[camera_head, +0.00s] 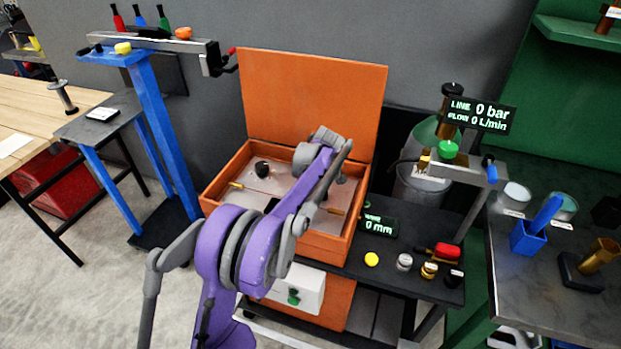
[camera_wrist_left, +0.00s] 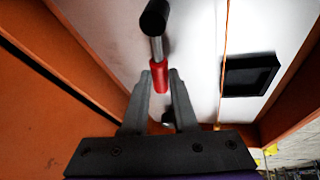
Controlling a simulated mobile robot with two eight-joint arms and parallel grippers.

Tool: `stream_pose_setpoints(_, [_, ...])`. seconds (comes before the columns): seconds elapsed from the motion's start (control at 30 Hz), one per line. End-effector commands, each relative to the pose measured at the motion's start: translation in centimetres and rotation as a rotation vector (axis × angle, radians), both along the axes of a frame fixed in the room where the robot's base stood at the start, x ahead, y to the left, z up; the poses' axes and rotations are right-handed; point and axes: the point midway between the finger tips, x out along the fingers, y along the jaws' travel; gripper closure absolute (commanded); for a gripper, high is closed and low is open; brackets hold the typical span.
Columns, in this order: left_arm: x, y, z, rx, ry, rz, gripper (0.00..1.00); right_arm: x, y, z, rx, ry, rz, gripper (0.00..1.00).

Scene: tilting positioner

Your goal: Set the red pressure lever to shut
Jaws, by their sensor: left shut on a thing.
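The red pressure lever (camera_wrist_left: 160,76) shows in the left wrist view as a red grip on a metal rod with a black end. My left gripper (camera_wrist_left: 161,84) is shut on the red part, with one finger on each side. In the head view my purple left arm reaches over the open orange box (camera_head: 228,207), and its bent wrist and the arm links hide the fingers and the red grip. A black knob (camera_head: 262,169) stands on the pale panel inside the box; I cannot tell whether it belongs to the lever. My right gripper is not in view.
The orange lid (camera_head: 315,100) stands open behind the box. A display (camera_head: 478,115) reads line 0 bar and flow 0 L/min. Another display (camera_head: 379,224) reads 0 mm. A red-handled part (camera_head: 446,251) and several knobs lie on the dark bench. A blue stand (camera_head: 165,135) is left.

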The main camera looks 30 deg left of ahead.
Motion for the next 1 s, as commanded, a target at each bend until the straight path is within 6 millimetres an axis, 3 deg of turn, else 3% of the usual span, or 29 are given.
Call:
stream_pose_setpoints(0.4, [-1.2,-0.2,0.1,0.0,-0.001,0.213,1.0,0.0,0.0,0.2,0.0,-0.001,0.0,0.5])
stream_pose_setpoints(1.0, [-1.4,-0.3,0.0,-0.001,0.001,0.251,1.0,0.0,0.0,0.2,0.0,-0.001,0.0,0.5])
